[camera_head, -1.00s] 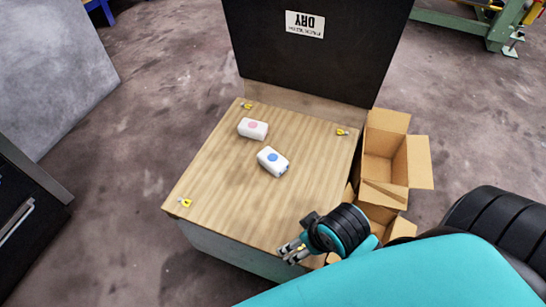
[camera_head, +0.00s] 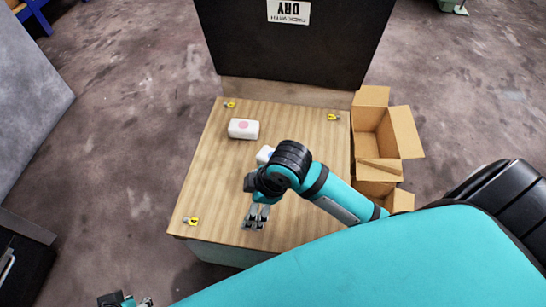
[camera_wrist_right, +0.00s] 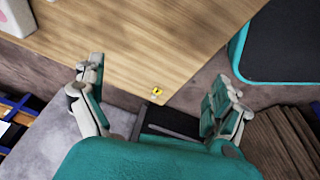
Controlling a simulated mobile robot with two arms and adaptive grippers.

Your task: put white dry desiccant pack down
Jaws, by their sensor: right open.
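A white pack with a blue dot (camera_head: 264,154) lies on the wooden tabletop (camera_head: 205,195), mostly hidden behind my right arm in the head view. A second white pack with a pink dot (camera_head: 243,129) lies farther back and to the left. A white pack with a pinkish mark also shows at the top left of the right wrist view (camera_wrist_right: 17,14). My right gripper (camera_head: 256,217) is over the front part of the tabletop. It is open with nothing between its fingers (camera_wrist_right: 160,72). Part of my left gripper (camera_head: 125,300) shows at the bottom edge; its jaws are unclear.
A black panel labelled DRY (camera_head: 290,50) stands behind the tabletop. Open cardboard boxes (camera_head: 378,140) stand along its right side. Yellow markers (camera_head: 191,221) sit near the tabletop corners. The left part of the tabletop is clear.

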